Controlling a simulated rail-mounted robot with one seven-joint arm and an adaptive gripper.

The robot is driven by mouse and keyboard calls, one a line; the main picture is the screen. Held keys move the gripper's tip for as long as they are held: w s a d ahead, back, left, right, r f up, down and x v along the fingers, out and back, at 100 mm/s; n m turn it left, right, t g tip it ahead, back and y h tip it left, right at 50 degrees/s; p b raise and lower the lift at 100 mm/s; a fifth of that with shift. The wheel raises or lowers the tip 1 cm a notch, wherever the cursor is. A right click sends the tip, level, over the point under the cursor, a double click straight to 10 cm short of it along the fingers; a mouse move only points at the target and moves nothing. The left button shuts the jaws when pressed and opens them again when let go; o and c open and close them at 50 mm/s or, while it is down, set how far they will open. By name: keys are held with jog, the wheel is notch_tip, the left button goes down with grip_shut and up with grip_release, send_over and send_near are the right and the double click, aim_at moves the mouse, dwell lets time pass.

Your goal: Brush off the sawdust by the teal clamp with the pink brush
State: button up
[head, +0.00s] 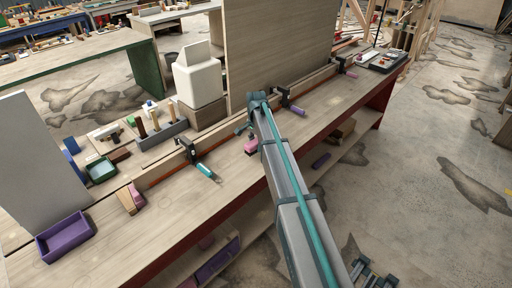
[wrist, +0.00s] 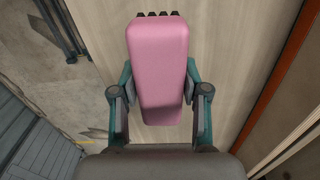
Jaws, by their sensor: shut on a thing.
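The teal clamp (head: 205,170) sits on the long workbench's edge strip, left of the middle in the head view, with its teal handle pointing toward the front. The pink brush (wrist: 158,60) fills the middle of the wrist view, with dark bristle tips at its far end. My gripper (wrist: 158,105) is shut on the brush, one finger on each side. In the head view the pink brush (head: 251,148) is small, over the bench right of the teal clamp and apart from it. My arm partly hides the gripper there. I cannot make out sawdust clearly.
A purple-handled clamp (head: 297,109) and a pink-handled clamp (head: 351,74) stand farther along the bench (head: 165,222). A purple tray (head: 65,238), a green tray (head: 101,170) and a tool block (head: 161,134) are at the left. The bench front between the clamps is mostly clear.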

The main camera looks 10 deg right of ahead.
jog(key=shift+r+p, duration=0.75)
jog(key=shift+r, duration=1.2)
